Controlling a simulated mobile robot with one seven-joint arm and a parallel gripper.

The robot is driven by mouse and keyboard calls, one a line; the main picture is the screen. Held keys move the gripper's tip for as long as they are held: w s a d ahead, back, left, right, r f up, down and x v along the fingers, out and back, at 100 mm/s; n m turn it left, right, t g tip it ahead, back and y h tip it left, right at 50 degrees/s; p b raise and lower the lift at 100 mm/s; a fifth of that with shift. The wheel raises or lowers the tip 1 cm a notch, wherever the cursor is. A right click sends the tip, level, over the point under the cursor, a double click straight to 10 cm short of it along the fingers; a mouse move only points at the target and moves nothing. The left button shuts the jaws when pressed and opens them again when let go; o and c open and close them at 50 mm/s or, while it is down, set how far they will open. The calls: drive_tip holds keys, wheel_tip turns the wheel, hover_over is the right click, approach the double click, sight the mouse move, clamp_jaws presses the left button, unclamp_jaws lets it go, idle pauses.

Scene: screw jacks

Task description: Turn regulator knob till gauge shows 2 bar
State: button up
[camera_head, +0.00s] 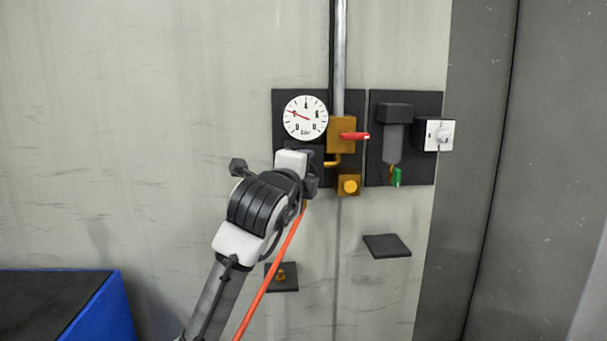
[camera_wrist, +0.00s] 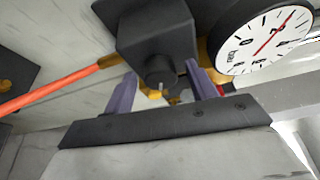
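The white round gauge (camera_head: 305,118) is on a dark wall panel. Its red needle points left and slightly up, at about where the 2 would be between 0 and 4; the needle covers that numeral. The gauge also shows at the upper right of the wrist view (camera_wrist: 264,36). The dark regulator block (camera_wrist: 158,28) beside it carries a small round knob (camera_wrist: 159,79) with a pale mark. My gripper (camera_wrist: 160,84) has its two purple fingers either side of the knob, with visible gaps. In the head view my gripper (camera_head: 294,165) hides the knob.
An orange hose (camera_head: 268,275) runs down beside my arm. A brass valve with a red lever (camera_head: 355,136) is right of the gauge. Further right are a grey filter unit (camera_head: 393,135) and white switch box (camera_head: 438,135). A blue-sided bench (camera_head: 105,310) stands lower left.

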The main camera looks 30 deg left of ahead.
drive_tip(key=b+v, duration=0.4)
drive_tip(key=v, duration=0.9)
drive_tip(key=shift+s, duration=0.4)
